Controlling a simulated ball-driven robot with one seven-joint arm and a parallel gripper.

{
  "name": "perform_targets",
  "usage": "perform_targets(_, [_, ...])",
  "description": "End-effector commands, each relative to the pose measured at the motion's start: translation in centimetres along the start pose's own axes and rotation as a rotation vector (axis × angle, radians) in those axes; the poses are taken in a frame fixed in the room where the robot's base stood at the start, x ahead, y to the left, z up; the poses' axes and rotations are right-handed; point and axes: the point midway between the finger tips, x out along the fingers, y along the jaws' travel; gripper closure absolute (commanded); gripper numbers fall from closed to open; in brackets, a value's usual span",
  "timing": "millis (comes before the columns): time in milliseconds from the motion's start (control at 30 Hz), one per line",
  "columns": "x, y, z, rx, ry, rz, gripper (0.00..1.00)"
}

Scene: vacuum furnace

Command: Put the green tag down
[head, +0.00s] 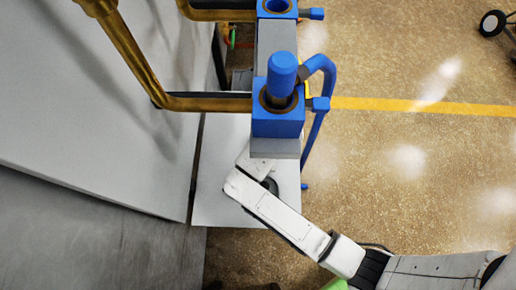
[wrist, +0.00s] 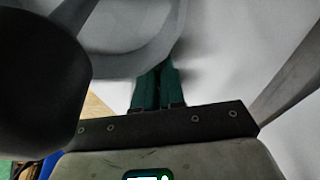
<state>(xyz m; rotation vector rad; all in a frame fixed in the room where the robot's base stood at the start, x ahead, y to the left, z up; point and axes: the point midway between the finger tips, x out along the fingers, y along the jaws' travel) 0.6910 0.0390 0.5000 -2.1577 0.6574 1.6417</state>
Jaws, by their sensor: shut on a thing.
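My gripper (wrist: 157,92) shows in the wrist view as two dark green, finger-like pieces close together at the middle. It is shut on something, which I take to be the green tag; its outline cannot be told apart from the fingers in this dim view. In the head view my white arm reaches from the lower right to under the blue pump unit (head: 278,112). The gripper and whatever it holds are hidden there.
A light grey plate (head: 215,195) lies below the pump unit, beside a large grey wall (head: 95,110). Brass pipes (head: 205,103) and a blue curved pipe (head: 326,85) border it. In the wrist view a blurred grey curved part (wrist: 135,38) is close above the fingers. Speckled floor (head: 420,190) is open at right.

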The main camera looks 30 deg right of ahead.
Motion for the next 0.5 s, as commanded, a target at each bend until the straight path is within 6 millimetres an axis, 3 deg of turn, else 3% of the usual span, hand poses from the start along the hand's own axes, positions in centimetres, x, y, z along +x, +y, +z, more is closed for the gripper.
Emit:
perform_targets(400, [0.77,-0.02,0.16,0.0,0.001,-0.001,1.0])
perform_targets(433, [0.68,-0.02,0.13,0.001,0.002,-0.002,0.88])
perform_targets(500, [0.66,-0.02,0.13,0.001,0.002,-0.002,0.81])
